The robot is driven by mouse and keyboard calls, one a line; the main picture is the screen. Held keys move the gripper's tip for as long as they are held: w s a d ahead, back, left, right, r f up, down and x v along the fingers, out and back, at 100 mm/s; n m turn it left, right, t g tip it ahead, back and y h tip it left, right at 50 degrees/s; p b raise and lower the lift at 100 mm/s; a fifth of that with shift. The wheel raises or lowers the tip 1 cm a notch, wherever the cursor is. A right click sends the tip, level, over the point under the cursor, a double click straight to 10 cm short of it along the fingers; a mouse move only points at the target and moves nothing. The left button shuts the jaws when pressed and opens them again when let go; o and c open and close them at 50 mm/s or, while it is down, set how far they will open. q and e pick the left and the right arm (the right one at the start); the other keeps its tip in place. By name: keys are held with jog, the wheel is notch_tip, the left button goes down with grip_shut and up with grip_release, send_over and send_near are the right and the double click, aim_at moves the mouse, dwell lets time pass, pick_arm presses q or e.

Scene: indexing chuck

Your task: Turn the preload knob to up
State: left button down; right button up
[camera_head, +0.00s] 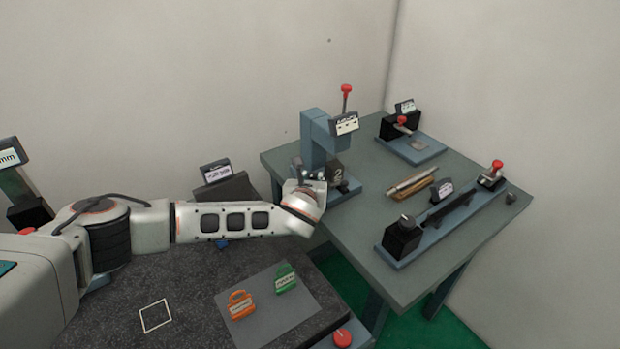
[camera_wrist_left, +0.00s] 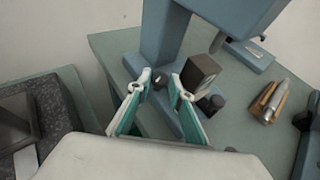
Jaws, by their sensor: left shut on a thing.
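A blue press-like fixture (camera_head: 317,138) with a red-topped lever stands on the grey-green table. At its base is a dark block marked "2" (camera_head: 336,172), also in the left wrist view (camera_wrist_left: 202,72). In the head view my left wrist covers the knob, and the gripper (camera_head: 312,178) is partly hidden. The small labels are too blurred to confirm the knob's name. My right gripper is not in view.
A long blue rail fixture (camera_head: 440,232) lies at the table's right, near a metal rod on a wooden holder (camera_head: 410,186). Another fixture (camera_head: 412,148) stands behind. Orange (camera_head: 241,305) and green (camera_head: 286,278) padlock-shaped pieces lie on a grey mat on the dark bench.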

pick_arm(q)
jog(key=shift+d+r+n+y, duration=0.2)
jog(key=shift+n+y, duration=0.6)
jog(key=c, duration=1.8)
grip_release()
jog(key=shift+c, duration=0.2)
jog(key=shift+f, duration=0.1)
